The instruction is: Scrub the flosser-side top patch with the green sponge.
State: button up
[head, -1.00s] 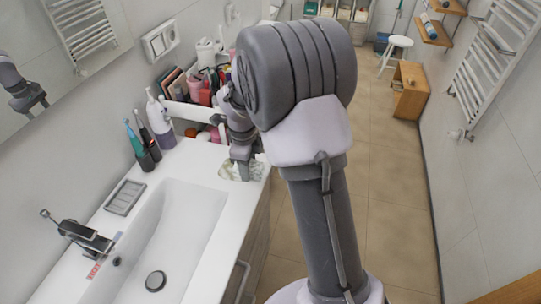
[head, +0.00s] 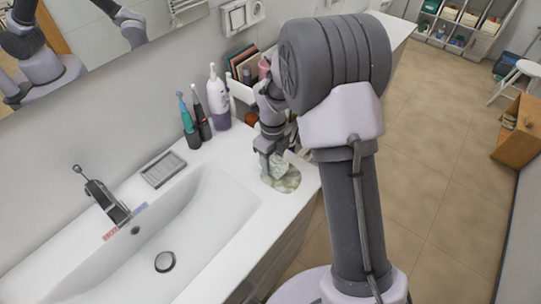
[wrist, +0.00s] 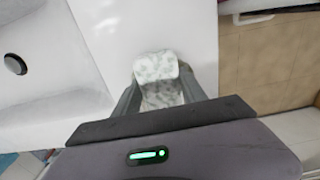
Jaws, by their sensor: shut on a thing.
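My gripper (head: 270,162) points down at the white counter top beside the basin and is shut on the sponge. The sponge looks pale, whitish with green-grey speckles, and shows between the fingers in the wrist view (wrist: 155,67). In the head view, a mottled grey-green patch (head: 289,182) lies on the counter around and under the fingertips. The sponge is at the patch, but I cannot tell whether it touches it. The flosser, a white and purple bottle-like device (head: 219,105), stands behind and to the left of my gripper.
Two electric toothbrushes, one teal (head: 187,122) and one dark (head: 201,112), stand left of the flosser. A grey soap dish (head: 163,169), a faucet (head: 103,203) and the basin (head: 205,215) are to the left. Bins and cosmetics stand behind the gripper.

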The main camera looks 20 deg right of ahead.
jog(key=b, duration=0.2)
send_over(292, 183)
jog(key=shift+s+d+r, duration=0.1)
jog(key=shift+r, duration=0.1)
jog(key=shift+f+b, duration=0.8)
jog(key=shift+f, duration=0.1)
dwell(0.8)
